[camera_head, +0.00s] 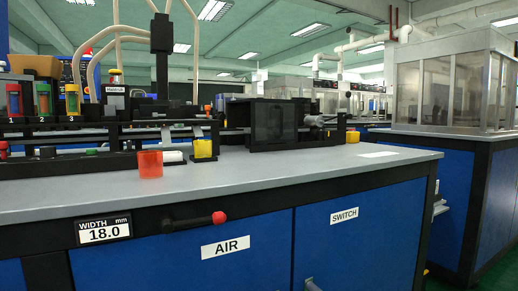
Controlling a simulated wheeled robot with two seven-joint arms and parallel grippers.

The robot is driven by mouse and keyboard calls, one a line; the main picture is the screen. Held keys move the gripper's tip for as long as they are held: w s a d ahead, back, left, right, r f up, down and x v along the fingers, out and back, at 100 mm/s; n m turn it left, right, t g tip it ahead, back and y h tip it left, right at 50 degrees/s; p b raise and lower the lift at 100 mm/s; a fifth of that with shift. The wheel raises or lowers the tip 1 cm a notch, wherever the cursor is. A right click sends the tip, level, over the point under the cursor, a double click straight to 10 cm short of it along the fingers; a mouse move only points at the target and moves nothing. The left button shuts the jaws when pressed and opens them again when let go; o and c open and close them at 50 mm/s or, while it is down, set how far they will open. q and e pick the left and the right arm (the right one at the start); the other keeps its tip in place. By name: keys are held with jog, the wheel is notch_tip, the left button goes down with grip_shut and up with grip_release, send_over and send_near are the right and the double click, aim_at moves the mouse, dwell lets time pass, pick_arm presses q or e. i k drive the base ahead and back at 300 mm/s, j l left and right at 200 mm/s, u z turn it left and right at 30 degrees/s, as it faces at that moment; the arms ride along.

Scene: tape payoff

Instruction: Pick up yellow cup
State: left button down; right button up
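A small yellow object (205,150), which may be the yellow cup, stands on the grey bench top below the black rail. Dark parts lie against its upper edge, and its exact shape is too small to tell. Neither of my grippers is in view.
The grey bench top (300,163) is clear in front and to the right. A black machine frame (60,168) fills its back left. A black box (273,123) stands behind. A red-tipped lever (195,221) juts from the front edge above the blue panels.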

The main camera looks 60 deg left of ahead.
aim_at(203, 148)
jog(key=i+u, duration=0.15)
jog(key=i, duration=0.95)
jog(key=i+z, duration=0.1)
jog(key=z, duration=0.35)
jog(key=i+z, duration=0.15)
jog(key=z, duration=0.3)
jog(key=i+j+z, duration=0.1)
jog(key=z, duration=0.35)
jog(key=j+z, duration=0.1)
jog(key=z, duration=0.4)
jog(key=j+z, duration=0.1)
jog(key=z, duration=0.4)
jog(key=j+z, duration=0.15)
jog(key=z, duration=0.35)
jog(key=j+z, duration=0.1)
jog(key=z, duration=0.4)
jog(key=j+z, duration=0.15)
jog(key=z, duration=0.85)
jog(key=k+j+z, duration=0.1)
jog(key=z, duration=0.85)
jog(key=k+z, duration=0.15)
jog(key=z, duration=0.3)
jog(key=l+z, duration=0.1)
jog(key=z, duration=0.35)
jog(key=k+l+z, duration=0.1)
jog(key=z, duration=0.35)
jog(key=l+z, duration=0.1)
jog(key=z, duration=0.35)
jog(key=l+z, duration=0.1)
jog(key=z, duration=0.35)
